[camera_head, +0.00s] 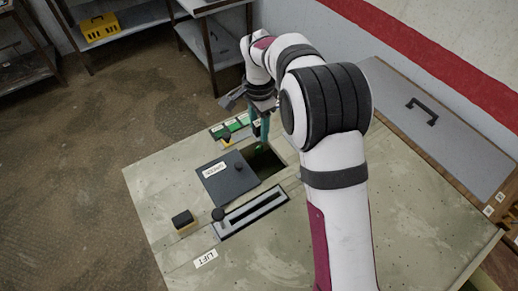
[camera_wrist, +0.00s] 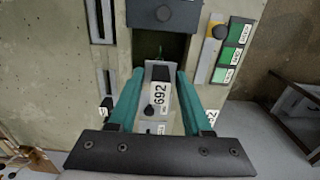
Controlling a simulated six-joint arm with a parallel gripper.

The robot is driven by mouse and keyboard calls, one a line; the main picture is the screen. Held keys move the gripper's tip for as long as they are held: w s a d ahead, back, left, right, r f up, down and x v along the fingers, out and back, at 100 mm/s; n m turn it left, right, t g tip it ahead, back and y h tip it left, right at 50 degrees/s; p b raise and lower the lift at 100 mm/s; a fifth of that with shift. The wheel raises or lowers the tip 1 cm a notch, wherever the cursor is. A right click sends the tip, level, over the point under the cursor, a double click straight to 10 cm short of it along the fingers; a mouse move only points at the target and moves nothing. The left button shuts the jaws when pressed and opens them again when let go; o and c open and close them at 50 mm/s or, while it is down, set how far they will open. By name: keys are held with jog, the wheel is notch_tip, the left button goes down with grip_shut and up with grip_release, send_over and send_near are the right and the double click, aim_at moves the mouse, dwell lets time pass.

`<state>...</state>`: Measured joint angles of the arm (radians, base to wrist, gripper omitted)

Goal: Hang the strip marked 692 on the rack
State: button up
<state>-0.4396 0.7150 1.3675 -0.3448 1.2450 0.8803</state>
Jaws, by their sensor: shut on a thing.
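The strip marked 692 (camera_wrist: 159,98) is pale grey with a white label and a dark knob. It sits between the teal fingers of my gripper (camera_wrist: 158,78) in the wrist view, and the gripper is shut on it. Its far end points toward a dark opening (camera_wrist: 174,48) in the bench top. In the head view my gripper (camera_head: 262,130) is at the far edge of the same opening (camera_head: 264,164), fingers pointing down; the strip is not distinguishable there. I cannot make out the rack with certainty in either view.
A dark lid (camera_head: 230,182) with a knob lies beside the opening on the bench (camera_head: 160,180). A slotted plate (camera_head: 250,214), a black block (camera_head: 182,218) and a LIFT label (camera_head: 205,259) are nearer.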

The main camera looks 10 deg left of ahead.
jog(key=s+d, duration=0.2)
jog(key=d, duration=1.3)
jog(key=shift+d+f, duration=0.2)
jog(key=shift+f, duration=0.25)
jog(key=shift+s, duration=0.1)
notch_tip(320, 180, down, 10)
jog(key=shift+f, duration=0.7)
dwell(0.4)
jog(key=o, duration=1.2)
jog(key=shift+r, duration=0.1)
